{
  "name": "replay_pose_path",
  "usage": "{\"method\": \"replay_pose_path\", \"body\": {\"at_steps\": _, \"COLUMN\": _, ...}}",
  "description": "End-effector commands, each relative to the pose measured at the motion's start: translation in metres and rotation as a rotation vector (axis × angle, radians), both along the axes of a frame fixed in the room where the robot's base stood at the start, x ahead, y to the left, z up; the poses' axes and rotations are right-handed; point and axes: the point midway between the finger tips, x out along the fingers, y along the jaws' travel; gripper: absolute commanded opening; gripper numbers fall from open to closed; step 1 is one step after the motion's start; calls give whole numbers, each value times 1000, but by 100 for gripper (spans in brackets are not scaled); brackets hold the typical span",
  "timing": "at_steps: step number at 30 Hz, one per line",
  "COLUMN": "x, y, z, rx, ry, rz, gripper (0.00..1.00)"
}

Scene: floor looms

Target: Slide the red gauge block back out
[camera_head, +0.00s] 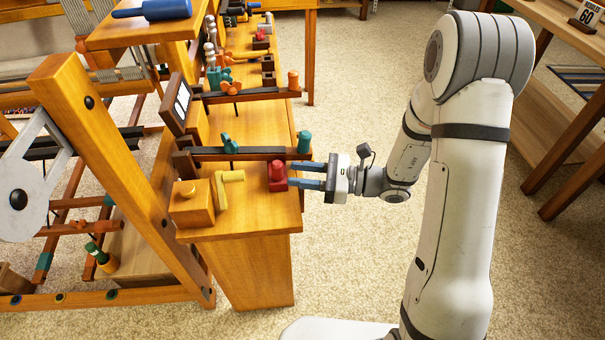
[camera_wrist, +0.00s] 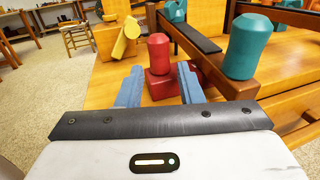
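The red gauge block (camera_head: 277,180) stands upright on the wooden bench top near its right edge, with a round red knob on top. In the wrist view the block (camera_wrist: 161,87) lies between my two blue fingers, with small gaps visible at its sides. My gripper (camera_head: 290,176) reaches in level from the right, with its fingertips at the block's near side. In the wrist view my gripper (camera_wrist: 160,70) is open; I see no clear grip on the block. The exact finger overlap is hard to tell.
A dark-topped wooden rail (camera_head: 240,154) with a teal knob (camera_head: 304,142) runs close behind the block. A wooden block with a yellow handle (camera_head: 230,176) stands to the left. The loom frame (camera_head: 110,150) is farther left.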

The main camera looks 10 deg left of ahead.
Motion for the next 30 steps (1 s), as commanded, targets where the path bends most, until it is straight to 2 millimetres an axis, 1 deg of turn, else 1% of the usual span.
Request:
{"method": "replay_pose_path", "body": {"at_steps": 5, "x": 0, "y": 16, "z": -1, "rx": 0, "ry": -2, "rz": 5, "gripper": 33}}
{"method": "replay_pose_path", "body": {"at_steps": 12, "x": 0, "y": 53, "z": -2, "rx": -1, "ry": -2, "rz": 5, "gripper": 33}}
{"method": "replay_pose_path", "body": {"at_steps": 16, "x": 1, "y": 68, "z": -1, "rx": 0, "ry": -1, "rz": 2, "gripper": 33}}
{"method": "replay_pose_path", "body": {"at_steps": 21, "x": 2, "y": 76, "z": 0, "rx": -1, "ry": -1, "rz": 0, "gripper": 33}}
{"method": "replay_pose_path", "body": {"at_steps": 29, "x": 2, "y": 77, "z": 0, "rx": -1, "ry": 0, "rz": -1, "gripper": 33}}
{"method": "replay_pose_path", "body": {"at_steps": 30, "x": 2, "y": 77, "z": 0, "rx": -1, "ry": 0, "rz": -1, "gripper": 31}}
